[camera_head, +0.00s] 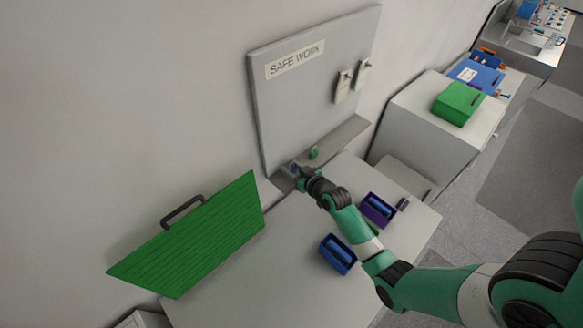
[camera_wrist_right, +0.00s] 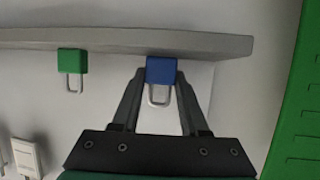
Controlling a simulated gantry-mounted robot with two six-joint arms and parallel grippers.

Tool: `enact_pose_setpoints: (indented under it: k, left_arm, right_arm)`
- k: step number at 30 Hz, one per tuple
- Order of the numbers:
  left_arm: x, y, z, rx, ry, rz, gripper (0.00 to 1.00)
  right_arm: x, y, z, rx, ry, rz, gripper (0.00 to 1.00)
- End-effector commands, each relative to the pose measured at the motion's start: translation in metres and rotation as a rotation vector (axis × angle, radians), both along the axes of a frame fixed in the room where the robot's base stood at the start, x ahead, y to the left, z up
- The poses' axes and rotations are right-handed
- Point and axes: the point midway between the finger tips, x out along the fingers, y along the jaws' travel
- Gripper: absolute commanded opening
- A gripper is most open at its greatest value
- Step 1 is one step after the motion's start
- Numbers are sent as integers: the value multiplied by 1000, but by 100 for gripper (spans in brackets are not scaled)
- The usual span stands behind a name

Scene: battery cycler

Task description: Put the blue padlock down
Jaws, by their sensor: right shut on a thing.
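The blue padlock (camera_wrist_right: 161,70) is between the fingertips of my right gripper (camera_wrist_right: 160,84) in the right wrist view, its metal shackle pointing toward the gripper's palm. My right gripper is shut on the padlock's blue body. The body's far end lies at the edge of the grey ledge (camera_wrist_right: 110,38); I cannot tell whether it touches. In the head view the right gripper (camera_head: 296,171) is at the left end of the ledge (camera_head: 347,135) below the "SAFE WORK" board, and the padlock (camera_head: 293,167) is mostly hidden. My left gripper is not in view.
A green padlock (camera_wrist_right: 72,62) stands at the ledge beside the blue one. Tags hang on the board (camera_head: 310,90). A green ribbed panel (camera_head: 190,240) stands at the left. Blue (camera_head: 337,254) and purple (camera_head: 378,209) bins sit on the table (camera_head: 270,275) near my right arm.

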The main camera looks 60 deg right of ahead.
Motion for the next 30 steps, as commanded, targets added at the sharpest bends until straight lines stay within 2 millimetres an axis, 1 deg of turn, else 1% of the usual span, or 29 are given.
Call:
enact_pose_setpoints:
  k: [5, 6, 10, 17, 21, 23, 26, 30]
  left_arm:
    - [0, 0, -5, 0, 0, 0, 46]
    - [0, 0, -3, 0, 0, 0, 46]
    - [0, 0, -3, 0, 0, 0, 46]
    - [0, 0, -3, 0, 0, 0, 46]
    - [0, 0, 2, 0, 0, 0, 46]
    - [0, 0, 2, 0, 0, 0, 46]
    - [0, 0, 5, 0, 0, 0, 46]
    - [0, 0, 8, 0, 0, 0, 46]
  right_arm:
    - [0, 0, -5, -1, -1, 0, 0]
    - [0, 0, -3, 0, 0, 0, 51]
    - [0, 0, -3, 1, 1, 0, 74]
    - [0, 0, -3, 0, 0, 0, 74]
    - [-1, 1, 3, 1, 1, 0, 74]
    - [-7, 4, 4, 1, 0, 0, 74]
    - [-21, 13, 11, 1, 0, 0, 74]
    - [-48, 28, 23, 1, 1, -1, 74]
